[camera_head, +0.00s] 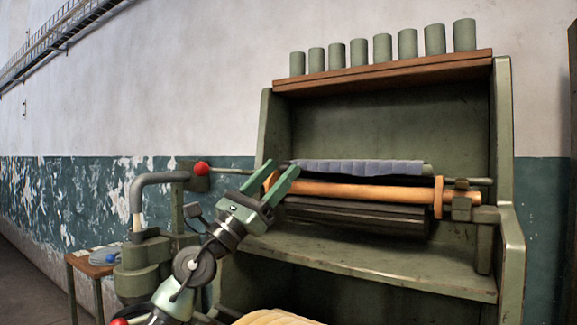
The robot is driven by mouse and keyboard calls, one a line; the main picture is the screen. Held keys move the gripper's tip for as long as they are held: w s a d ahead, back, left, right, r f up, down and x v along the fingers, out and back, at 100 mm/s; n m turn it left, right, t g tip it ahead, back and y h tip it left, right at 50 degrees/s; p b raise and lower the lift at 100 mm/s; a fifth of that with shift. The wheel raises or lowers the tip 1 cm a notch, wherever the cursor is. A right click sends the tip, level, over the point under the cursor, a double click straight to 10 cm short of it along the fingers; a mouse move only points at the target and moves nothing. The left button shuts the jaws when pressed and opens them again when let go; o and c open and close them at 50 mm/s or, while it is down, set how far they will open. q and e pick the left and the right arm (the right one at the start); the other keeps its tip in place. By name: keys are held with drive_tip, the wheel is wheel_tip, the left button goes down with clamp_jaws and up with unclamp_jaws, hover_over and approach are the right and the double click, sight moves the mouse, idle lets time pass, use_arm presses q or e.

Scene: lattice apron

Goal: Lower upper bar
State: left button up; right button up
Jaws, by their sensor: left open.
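A green upright machine holds several stacked horizontal bars. The uppermost bar (426,169) is grey-green and has a blue-grey cloth (350,167) draped along it. Just below runs an orange-brown roller (370,192) with an orange collar (438,197) at its right, and under that a dark roller (355,216). My left gripper (283,166) is open, its two green fingers pointing up and right at the left end of the bars. The fingers hide part of that end; I cannot tell whether they touch a bar. My right gripper is not in view.
A wooden shelf (385,72) above carries several green cylinders. A red knob (201,168) and a bent grey pipe (150,181) stand left of my arm. A small table (85,263) is at far left. A pale yellow object (275,317) shows at the bottom.

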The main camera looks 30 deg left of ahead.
use_arm(q)
drive_tip(key=shift+b+v, duration=0.3)
drive_tip(key=shift+v, duration=1.1)
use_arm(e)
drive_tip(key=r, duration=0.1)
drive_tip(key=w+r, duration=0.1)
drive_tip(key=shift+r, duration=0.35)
